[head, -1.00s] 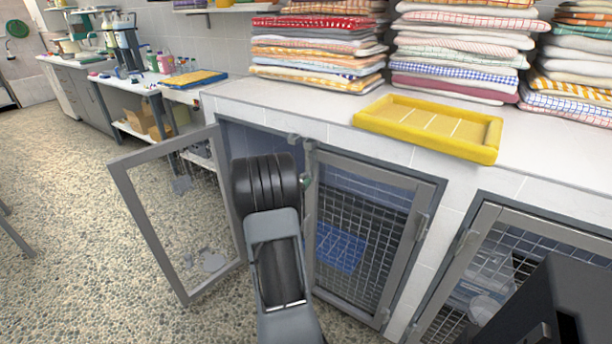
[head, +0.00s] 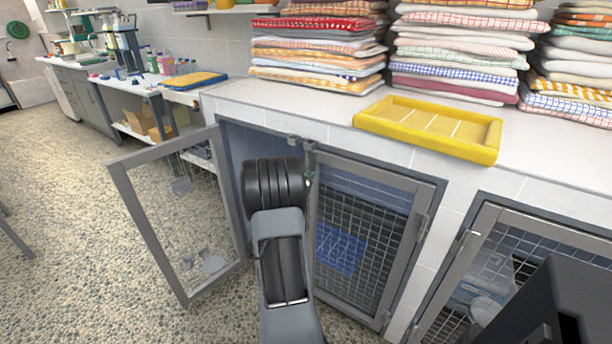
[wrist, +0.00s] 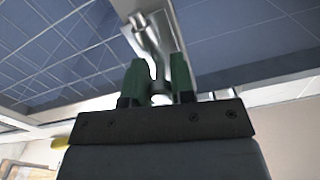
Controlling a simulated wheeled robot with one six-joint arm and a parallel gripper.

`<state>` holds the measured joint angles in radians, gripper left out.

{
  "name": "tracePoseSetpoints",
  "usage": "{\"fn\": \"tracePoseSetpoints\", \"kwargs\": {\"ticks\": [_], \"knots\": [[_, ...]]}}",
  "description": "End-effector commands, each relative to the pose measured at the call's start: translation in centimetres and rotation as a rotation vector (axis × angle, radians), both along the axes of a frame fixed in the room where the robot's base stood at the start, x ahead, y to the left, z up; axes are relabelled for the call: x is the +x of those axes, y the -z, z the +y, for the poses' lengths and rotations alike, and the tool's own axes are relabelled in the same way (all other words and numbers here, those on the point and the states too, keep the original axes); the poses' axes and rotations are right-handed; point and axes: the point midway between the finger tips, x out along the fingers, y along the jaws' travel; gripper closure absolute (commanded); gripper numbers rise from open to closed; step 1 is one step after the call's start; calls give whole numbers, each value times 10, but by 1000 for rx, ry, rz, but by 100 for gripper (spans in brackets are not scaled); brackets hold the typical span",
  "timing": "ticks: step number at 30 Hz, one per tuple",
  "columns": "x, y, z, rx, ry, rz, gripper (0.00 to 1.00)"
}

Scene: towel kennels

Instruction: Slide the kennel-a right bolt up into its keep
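The kennel-a right door (head: 395,243) is a grey mesh door that looks closed or nearly so. In the wrist view a bright metal bolt (wrist: 147,32) with a bent handle runs along the door frame. My gripper (wrist: 159,84) has green fingertips on either side of the bolt's handle end. The gap around it is small, and I cannot tell whether they press on it. In the head view my black wrist hides most of the bolt and the gripper. A small grey bracket (head: 294,141), possibly the keep, shows at the opening's top edge.
The left door (head: 124,193) stands swung open, left of my arm. A yellow tray (head: 400,141) and towel stacks (head: 316,62) lie on the counter above. Another mesh kennel door (head: 458,262) is at the right. The pebbled floor (head: 82,235) at the left is clear.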

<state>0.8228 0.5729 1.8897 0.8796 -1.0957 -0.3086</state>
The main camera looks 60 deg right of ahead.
Motion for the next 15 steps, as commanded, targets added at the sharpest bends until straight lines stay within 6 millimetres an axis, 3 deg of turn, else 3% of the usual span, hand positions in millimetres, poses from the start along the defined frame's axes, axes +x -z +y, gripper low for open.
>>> {"fn": "tracePoseSetpoints", "kwargs": {"ticks": [7,15], "knots": [[0,0,0,0,0,0,100],[0,-1,0,0,1,0,100]]}}
